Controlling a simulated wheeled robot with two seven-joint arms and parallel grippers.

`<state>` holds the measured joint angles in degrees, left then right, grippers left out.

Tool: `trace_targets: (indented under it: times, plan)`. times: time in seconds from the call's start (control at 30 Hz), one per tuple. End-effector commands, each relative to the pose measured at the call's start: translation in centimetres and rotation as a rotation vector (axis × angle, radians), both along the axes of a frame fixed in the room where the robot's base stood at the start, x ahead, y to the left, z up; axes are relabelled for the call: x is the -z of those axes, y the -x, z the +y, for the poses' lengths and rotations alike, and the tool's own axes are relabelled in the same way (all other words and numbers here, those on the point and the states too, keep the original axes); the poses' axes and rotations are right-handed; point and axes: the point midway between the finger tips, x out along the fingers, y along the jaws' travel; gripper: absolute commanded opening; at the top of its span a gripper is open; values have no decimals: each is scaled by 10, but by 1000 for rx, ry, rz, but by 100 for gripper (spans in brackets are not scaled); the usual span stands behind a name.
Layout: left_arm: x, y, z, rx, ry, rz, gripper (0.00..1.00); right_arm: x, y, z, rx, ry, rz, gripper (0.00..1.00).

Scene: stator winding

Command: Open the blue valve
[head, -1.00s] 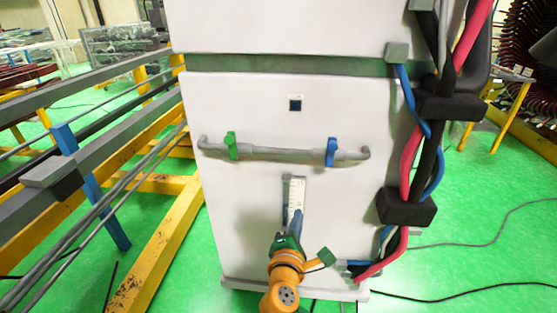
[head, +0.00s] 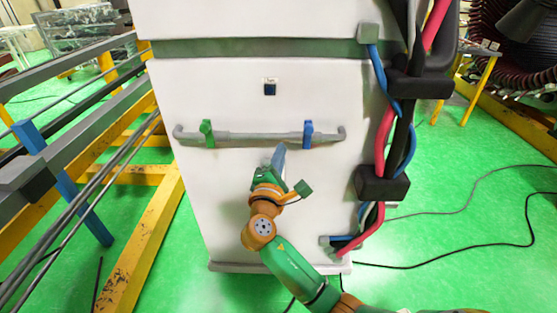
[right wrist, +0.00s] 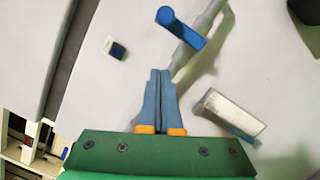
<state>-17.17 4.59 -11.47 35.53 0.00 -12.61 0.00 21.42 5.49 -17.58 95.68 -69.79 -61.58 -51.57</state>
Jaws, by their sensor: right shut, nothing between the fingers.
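The blue valve (head: 308,134) is a blue handle on the right part of a grey horizontal pipe (head: 255,137) on the white cabinet front. Its handle stands upright, across the pipe. In the right wrist view the blue valve (right wrist: 182,30) shows ahead of the fingertips. My right gripper (head: 280,153) is just below the pipe, left of and a little lower than the blue valve. In the wrist view its blue fingers (right wrist: 160,75) are together and empty, apart from the valve handle. My left gripper is not in view.
A green valve (head: 207,133) stands upright on the pipe's left part. A small dark square (head: 270,89) is above the pipe. Thick red, black and blue cables (head: 388,140) run down the cabinet's right side. Yellow and grey rails (head: 140,230) stand at left.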

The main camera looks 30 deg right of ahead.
Motion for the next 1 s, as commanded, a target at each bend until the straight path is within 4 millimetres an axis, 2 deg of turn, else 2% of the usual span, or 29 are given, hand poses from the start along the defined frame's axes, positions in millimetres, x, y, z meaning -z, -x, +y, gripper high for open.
trace_targets:
  times: [0.13,0.2,0.4,0.83,1.0]
  plan:
    - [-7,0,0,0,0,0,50,-5,-23,-21,3,2,1,0]
    - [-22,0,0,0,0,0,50,-15,-17,-32,2,0,2,0]
    - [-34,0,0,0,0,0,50,-21,-7,-49,1,0,2,0]
    - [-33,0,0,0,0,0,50,-20,-6,-51,-2,-3,-1,0]
    - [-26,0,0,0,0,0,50,-19,-12,-52,-1,-29,-17,0]
